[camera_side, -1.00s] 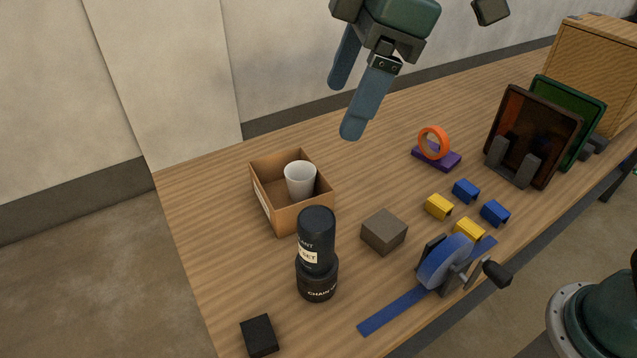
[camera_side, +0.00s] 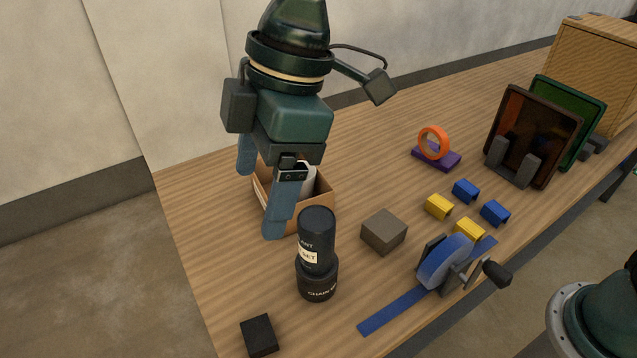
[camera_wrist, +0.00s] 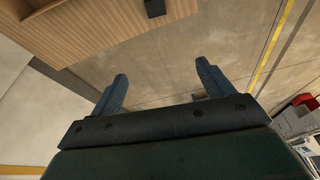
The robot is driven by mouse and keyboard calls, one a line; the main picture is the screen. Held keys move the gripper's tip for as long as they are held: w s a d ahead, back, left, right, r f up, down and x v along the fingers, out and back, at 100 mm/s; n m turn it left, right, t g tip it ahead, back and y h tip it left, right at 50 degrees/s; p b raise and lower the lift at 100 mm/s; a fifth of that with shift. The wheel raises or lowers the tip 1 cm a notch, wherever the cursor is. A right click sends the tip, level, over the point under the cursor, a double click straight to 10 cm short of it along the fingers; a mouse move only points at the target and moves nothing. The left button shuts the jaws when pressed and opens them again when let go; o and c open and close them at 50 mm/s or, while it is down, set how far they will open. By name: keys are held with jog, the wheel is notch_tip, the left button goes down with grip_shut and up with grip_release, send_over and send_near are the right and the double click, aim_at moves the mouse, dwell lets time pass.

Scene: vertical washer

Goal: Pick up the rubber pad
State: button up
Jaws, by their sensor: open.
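The rubber pad, seemingly the small black block (camera_side: 259,335), lies flat near the table's front left corner in the side view. In the wrist view a dark block (camera_wrist: 155,8), likely the same pad, shows at the top edge, partly cut off. My gripper (camera_side: 260,203) is open and empty, with its fingers pointing down.
A cardboard box (camera_side: 312,214) with a white cup is partly hidden behind my gripper. Black stacked bottles (camera_side: 317,270) stand between box and pad. A grey-brown block (camera_side: 384,232) and a blue tape dispenser (camera_side: 446,262) are to the right. Table around the pad looks clear.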

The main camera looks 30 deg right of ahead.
notch_tip(320, 180, down, 19)
jog(key=shift+f, duration=0.15)
send_over(260, 333)
jog(key=d, duration=0.2)
jog(key=shift+s+f, duration=0.15)
jog(key=shift+f, duration=3.85)
jog(key=shift+x, duration=2.55)
jog(key=shift+a, duration=0.15)
jog(key=c, duration=1.1)
